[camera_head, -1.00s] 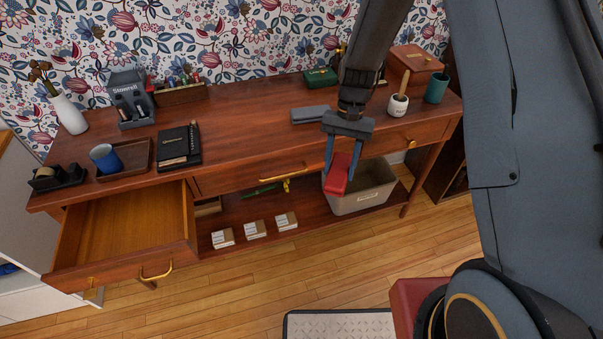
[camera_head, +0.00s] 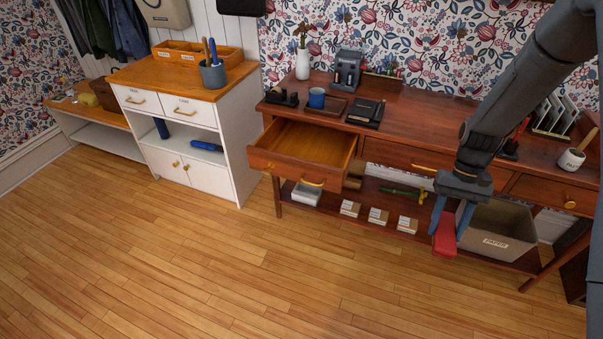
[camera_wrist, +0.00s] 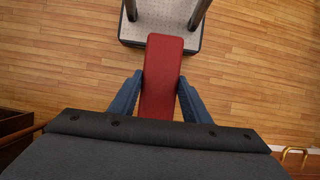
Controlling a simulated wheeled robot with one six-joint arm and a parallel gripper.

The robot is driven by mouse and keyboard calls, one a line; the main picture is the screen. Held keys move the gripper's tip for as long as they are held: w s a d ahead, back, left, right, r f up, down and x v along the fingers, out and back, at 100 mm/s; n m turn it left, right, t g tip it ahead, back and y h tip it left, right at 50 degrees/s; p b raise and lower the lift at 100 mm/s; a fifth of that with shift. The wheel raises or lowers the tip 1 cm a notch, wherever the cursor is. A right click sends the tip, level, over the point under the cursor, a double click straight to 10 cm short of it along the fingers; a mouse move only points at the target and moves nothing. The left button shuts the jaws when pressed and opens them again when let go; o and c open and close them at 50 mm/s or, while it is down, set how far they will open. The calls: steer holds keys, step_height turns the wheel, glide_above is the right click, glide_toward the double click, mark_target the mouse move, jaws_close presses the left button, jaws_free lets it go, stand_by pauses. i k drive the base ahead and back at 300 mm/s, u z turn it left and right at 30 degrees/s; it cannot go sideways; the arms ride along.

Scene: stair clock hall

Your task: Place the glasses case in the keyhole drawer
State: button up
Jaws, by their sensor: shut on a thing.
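My gripper (camera_head: 444,222) is shut on a red glasses case (camera_head: 445,238), held in the air in front of the desk, before the paper bin. In the wrist view the red case (camera_wrist: 162,75) sits lengthwise between the two blue fingers. The open drawer (camera_head: 310,143) is at the desk's left end, to the left of my gripper. It is pulled well out and its visible inside looks empty. A brass handle and a small brass spot show on its front; I cannot tell whether that spot is a keyhole.
A grey bin (camera_head: 499,229) labelled PAPER stands on the desk's lower shelf, near several small boxes (camera_head: 378,215). The desktop holds a blue mug (camera_head: 316,97) on a tray. A white cabinet (camera_head: 187,125) stands left of the desk. The floor in front is clear.

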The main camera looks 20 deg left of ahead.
mark_target(299, 156)
steer(key=u, duration=0.15)
steer(key=k, duration=0.45)
steer(key=u, duration=0.75)
steer(key=i, duration=1.1)
steer(key=z, duration=0.8)
steer(key=i, duration=0.5)
